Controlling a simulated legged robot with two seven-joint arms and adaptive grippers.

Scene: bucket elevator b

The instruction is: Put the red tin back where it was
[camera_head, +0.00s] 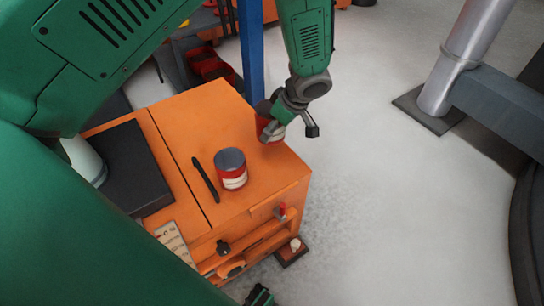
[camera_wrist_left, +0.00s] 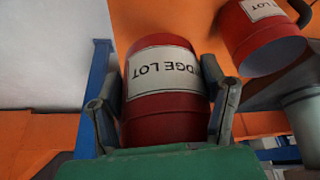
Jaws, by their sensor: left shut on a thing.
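My left gripper (camera_head: 285,117) is shut on a red tin (camera_head: 265,128) at the far right corner of the orange cabinet top. The head view does not show whether this tin touches the top. In the left wrist view the held tin (camera_wrist_left: 165,82) has a white label with upside-down lettering, between the two fingers of my left gripper (camera_wrist_left: 165,105). A second red tin (camera_head: 231,170) with a grey lid and white label stands upright, apart from it, nearer on the cabinet top. It also shows in the left wrist view (camera_wrist_left: 262,38).
The orange cabinet (camera_head: 185,118) carries a thin black tool (camera_head: 205,179) beside the second tin and a black pad (camera_head: 130,165) at left. A blue post (camera_head: 251,50) stands behind the cabinet. The pale floor to the right is clear up to a metal column (camera_head: 465,50).

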